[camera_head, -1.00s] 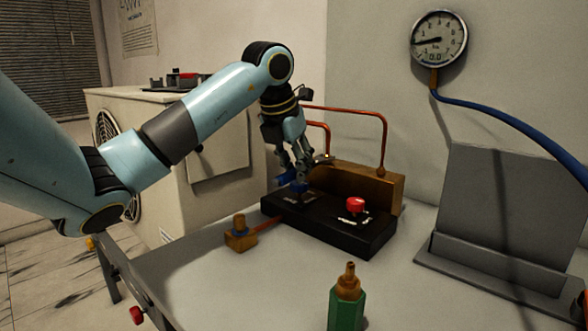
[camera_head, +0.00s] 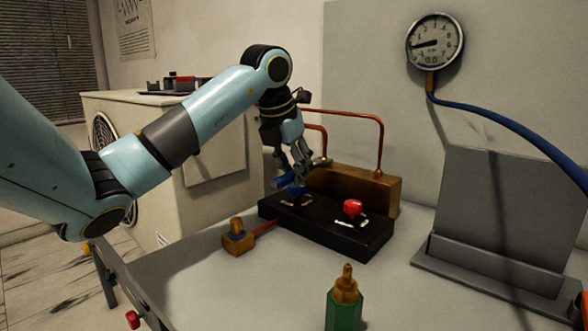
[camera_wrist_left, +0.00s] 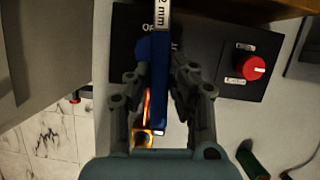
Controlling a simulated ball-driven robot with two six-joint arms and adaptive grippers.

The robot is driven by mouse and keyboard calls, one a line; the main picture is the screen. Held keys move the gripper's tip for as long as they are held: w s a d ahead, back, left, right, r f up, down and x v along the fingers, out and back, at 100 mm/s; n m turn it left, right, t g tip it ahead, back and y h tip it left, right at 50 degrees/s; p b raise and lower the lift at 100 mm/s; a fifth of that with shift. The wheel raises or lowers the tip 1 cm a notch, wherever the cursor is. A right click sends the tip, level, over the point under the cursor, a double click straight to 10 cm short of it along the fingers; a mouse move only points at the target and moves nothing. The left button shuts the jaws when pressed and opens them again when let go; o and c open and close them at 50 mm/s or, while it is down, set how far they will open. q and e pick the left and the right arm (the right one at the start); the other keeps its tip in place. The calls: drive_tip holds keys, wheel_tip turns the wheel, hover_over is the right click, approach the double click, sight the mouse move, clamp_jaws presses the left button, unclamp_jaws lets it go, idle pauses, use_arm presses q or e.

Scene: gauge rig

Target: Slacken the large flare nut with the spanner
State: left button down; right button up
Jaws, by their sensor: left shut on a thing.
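My left gripper (camera_head: 300,178) is shut on the spanner (camera_wrist_left: 160,70), whose blue handle runs between the fingers in the left wrist view. Its silver shank carries a size marking ending in "2 mm" and leaves the top of that view, so the jaw end is hidden there. In the head view the gripper is low over the left part of the black panel (camera_head: 370,238), beside the brass block (camera_head: 375,190). A small metal part shows at the block's upper left. I cannot make out the large flare nut or whether the spanner sits on it. My right gripper is not in view.
A red knob (camera_head: 353,207) stands on the panel, right of the gripper. Copper pipes (camera_head: 381,140) rise behind the block. A brass fitting (camera_head: 238,236) lies left of the panel, and a green bottle (camera_head: 344,308) stands in front. A grey stand (camera_head: 500,210) is at right.

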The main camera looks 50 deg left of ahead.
use_arm(q)
drive_tip(key=shift+d, duration=0.1)
drive_tip(key=shift+w+d+n+y, duration=0.2)
drive_tip(key=shift+d+n, duration=0.3)
drive_tip(key=shift+w+d+n+y, duration=0.2)
drive_tip(key=shift+d+n, duration=0.3)
drive_tip(key=shift+s+a+m, duration=0.2)
drive_tip(key=shift+a+m, duration=0.2)
drive_tip(key=shift+a, duration=0.1)
drive_tip(key=shift+a+h, duration=0.25)
drive_tip(key=shift+h, duration=0.05)
drive_tip(key=shift+s+a+m, duration=0.15)
drive_tip(key=shift+a+m, duration=0.1)
drive_tip(key=shift+m, duration=0.25)
drive_tip(key=shift+s, duration=0.15)
